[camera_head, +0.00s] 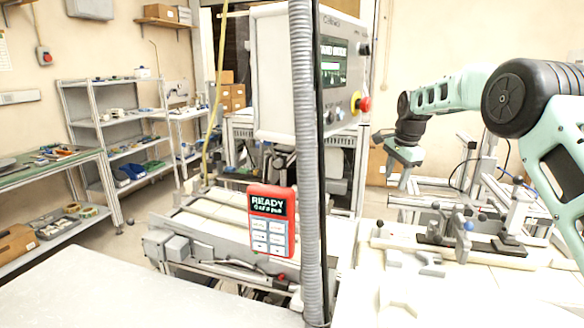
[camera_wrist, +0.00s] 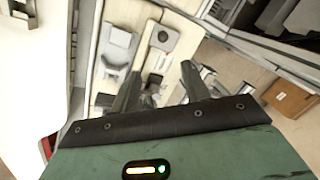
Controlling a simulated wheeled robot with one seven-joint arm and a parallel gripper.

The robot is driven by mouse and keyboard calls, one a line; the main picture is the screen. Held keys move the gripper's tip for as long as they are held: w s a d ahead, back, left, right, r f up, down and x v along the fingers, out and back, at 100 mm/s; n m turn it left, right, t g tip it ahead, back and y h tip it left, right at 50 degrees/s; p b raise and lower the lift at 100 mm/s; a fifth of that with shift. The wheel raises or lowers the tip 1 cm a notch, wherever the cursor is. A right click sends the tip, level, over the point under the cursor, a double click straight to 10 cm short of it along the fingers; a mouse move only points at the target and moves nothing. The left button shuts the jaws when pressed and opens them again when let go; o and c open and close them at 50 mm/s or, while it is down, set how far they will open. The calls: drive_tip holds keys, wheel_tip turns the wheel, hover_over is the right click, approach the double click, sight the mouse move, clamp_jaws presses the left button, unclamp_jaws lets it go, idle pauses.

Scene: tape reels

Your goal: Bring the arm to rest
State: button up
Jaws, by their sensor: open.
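My arm (camera_head: 452,95) reaches in from the right of the head view, with its forearm raised and its wrist bent downward. My gripper (camera_head: 396,177) hangs in the air behind the white bench with the clamps, pointing down. In the wrist view my gripper (camera_wrist: 161,72) shows two dark fingers spread apart with nothing between them. Below and beyond the fingers are pale surfaces and grey fixtures, out of contact as far as I can tell.
A control panel (camera_head: 285,85) and a grey corrugated hose (camera_head: 305,150) stand mid-view. A red keypad (camera_head: 271,220) sits below. Toggle clamps (camera_head: 470,240) stand on the white bench (camera_head: 480,295). Tape rolls (camera_head: 88,212) lie on a left shelf. A brown box (camera_wrist: 282,97) shows in the wrist view.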

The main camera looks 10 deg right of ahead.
drive_tip(key=s+a+f+n, duration=0.2)
drive_tip(key=s+n, duration=0.3)
drive_tip(key=s, duration=0.8)
drive_tip(key=s+a+f+n, duration=0.15)
drive_tip(key=s+n, duration=0.35)
drive_tip(key=s, duration=0.7)
drive_tip(key=s+a+f+n, duration=0.15)
drive_tip(key=s+n, duration=0.35)
drive_tip(key=s, duration=0.8)
drive_tip(key=s+a+n+g, duration=0.1)
drive_tip(key=s+a+n, duration=0.3)
drive_tip(key=a, duration=0.5)
drive_tip(key=s+a+r+n+g, duration=0.1)
drive_tip(key=s+a+n, duration=0.3)
drive_tip(key=s+a, duration=0.5)
drive_tip(key=shift+r, duration=0.3)
drive_tip(key=shift+a, duration=0.1)
drive_tip(key=shift+c, duration=0.4)
